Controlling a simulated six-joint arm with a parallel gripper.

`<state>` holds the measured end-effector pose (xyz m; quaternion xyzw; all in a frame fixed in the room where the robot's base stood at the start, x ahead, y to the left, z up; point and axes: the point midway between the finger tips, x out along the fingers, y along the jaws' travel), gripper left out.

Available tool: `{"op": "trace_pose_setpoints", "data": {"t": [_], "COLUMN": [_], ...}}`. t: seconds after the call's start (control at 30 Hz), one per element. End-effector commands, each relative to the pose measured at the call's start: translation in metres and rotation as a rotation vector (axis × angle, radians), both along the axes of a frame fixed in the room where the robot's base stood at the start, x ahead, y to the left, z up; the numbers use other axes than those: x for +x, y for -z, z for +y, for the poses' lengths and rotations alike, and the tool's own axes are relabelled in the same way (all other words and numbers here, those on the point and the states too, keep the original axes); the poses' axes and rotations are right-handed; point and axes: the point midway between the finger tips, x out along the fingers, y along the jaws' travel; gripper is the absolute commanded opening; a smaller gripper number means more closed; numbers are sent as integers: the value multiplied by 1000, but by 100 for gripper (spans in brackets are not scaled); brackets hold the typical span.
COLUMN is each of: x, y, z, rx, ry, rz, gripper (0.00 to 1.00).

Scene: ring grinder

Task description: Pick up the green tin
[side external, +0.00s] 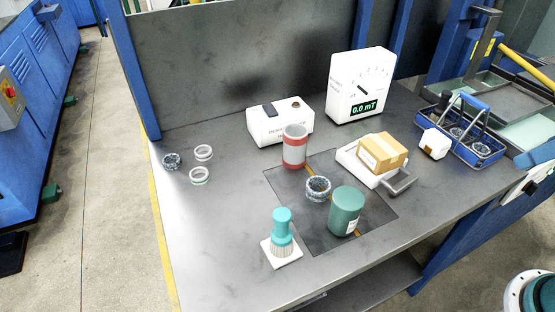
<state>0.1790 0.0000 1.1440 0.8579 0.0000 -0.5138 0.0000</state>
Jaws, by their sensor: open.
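The green tin (345,211) stands upright on the dark mat (323,241) near the mat's right front part, with a small pale label low on its side. A dark speckled ring (318,194) lies just left of and behind it, close to the tin; whether they touch cannot be told. My gripper is not in view.
A red and grey tin (294,150) stands behind the ring. A teal brush (282,235) on a white pad is at front left. A cardboard box (382,152) sits on a white device to the right. A white meter (358,85) stands behind. The table's left front is clear.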

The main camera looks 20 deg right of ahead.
Motion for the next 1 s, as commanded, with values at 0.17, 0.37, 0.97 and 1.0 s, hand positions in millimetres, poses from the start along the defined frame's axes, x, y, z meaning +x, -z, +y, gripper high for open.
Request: {"op": "trace_pose_setpoints", "data": {"t": [0.17, 0.37, 0.97, 1.0], "x": [0, 3, 78, 84], "y": [0, 0, 26, 30], "z": [0, 2, 59, 66], "rx": [0, -2, -41, -42], "ry": [0, -12, -379, -412], "rz": [0, 3, 57, 60], "gripper": [79, 79, 79, 79]}}
